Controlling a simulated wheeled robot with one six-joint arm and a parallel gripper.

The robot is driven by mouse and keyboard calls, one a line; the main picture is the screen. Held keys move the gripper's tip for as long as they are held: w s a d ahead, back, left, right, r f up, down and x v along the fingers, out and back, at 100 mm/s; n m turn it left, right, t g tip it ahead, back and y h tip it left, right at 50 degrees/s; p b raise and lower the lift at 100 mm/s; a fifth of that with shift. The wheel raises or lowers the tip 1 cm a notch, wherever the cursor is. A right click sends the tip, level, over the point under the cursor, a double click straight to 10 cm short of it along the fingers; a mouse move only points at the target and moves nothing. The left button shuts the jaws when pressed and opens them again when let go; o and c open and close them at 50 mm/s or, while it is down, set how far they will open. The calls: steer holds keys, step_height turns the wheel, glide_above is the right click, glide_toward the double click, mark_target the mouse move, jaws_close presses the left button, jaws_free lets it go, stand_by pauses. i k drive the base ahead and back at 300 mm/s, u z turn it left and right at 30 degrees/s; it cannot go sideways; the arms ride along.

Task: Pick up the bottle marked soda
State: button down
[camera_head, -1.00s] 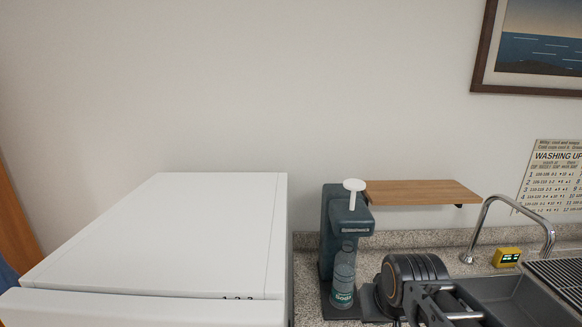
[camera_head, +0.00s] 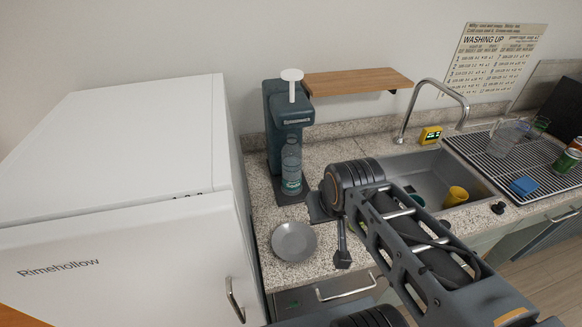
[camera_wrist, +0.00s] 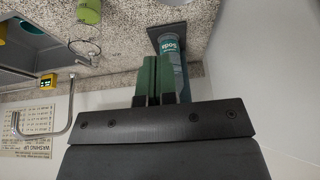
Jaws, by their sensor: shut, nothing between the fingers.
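The soda bottle (camera_head: 291,163) is clear with a teal label. It stands upright on the base of a dark teal soda maker (camera_head: 275,120), under its head, on the speckled counter. In the wrist view the picture is upside down and the bottle (camera_wrist: 172,48) shows its "Soda" label just beyond my fingers. My gripper (camera_wrist: 153,62) is shut and empty, its green fingers together. The fingers overlap part of the bottle in that view; I cannot tell whether they touch it. In the head view my arm reaches in from the lower right, with its wrist to the right of the bottle.
A white Rimehollow fridge (camera_head: 120,150) stands close on the left. A grey plate (camera_head: 293,241) lies on the counter in front of the bottle. A wooden shelf (camera_head: 355,82) is behind. The sink (camera_head: 430,172), holding a yellow cup (camera_head: 456,196), and a tap (camera_head: 440,88) are right.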

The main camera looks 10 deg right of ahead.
mark_target(292, 152)
steer(key=u, duration=0.8)
steer(key=k, duration=0.95)
steer(key=u, duration=0.45)
steer(key=i, duration=0.6)
steer(key=u, duration=0.1)
